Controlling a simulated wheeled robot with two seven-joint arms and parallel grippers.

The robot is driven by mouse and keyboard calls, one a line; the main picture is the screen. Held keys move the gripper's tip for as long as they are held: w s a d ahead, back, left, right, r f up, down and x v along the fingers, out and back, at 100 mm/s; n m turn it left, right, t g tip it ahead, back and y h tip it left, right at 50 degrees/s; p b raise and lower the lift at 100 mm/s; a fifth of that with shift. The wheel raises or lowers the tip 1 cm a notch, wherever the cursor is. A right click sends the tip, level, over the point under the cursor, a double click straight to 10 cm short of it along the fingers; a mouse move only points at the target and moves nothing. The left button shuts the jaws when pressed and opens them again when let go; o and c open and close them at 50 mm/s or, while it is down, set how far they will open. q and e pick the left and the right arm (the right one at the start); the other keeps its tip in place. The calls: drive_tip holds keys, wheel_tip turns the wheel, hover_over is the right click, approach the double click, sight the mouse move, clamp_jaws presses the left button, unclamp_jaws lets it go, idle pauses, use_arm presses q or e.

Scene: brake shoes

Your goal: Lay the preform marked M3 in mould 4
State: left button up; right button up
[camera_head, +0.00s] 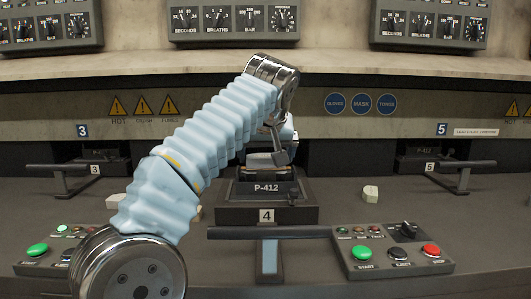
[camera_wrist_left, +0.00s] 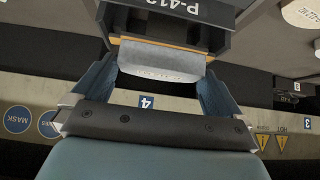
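My left gripper (camera_head: 281,158) is over mould 4 (camera_head: 266,215), the dark block with the P-412 plate and the number 4. In the left wrist view my left gripper (camera_wrist_left: 160,78) has a grey preform (camera_wrist_left: 162,62) between its fingertips, with a finger at each end. The preform has a curved edge and a marking too small to read, so I cannot tell whether it is M3. It is close to the mould (camera_wrist_left: 222,42); whether it touches the mould's seat is hidden. My right gripper is not in view.
A pale preform (camera_head: 370,194) lies on the bench right of mould 4; another (camera_head: 116,201) lies to the left. A dark bar (camera_head: 300,232) stands in front of the mould. A control box (camera_head: 390,250) with buttons is at the right front. Moulds 3 and 5 flank it.

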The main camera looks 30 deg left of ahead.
use_arm(q)
drive_tip(key=shift+r, duration=0.15)
drive_tip(key=v, duration=1.2)
drive_tip(key=shift+d, duration=0.1)
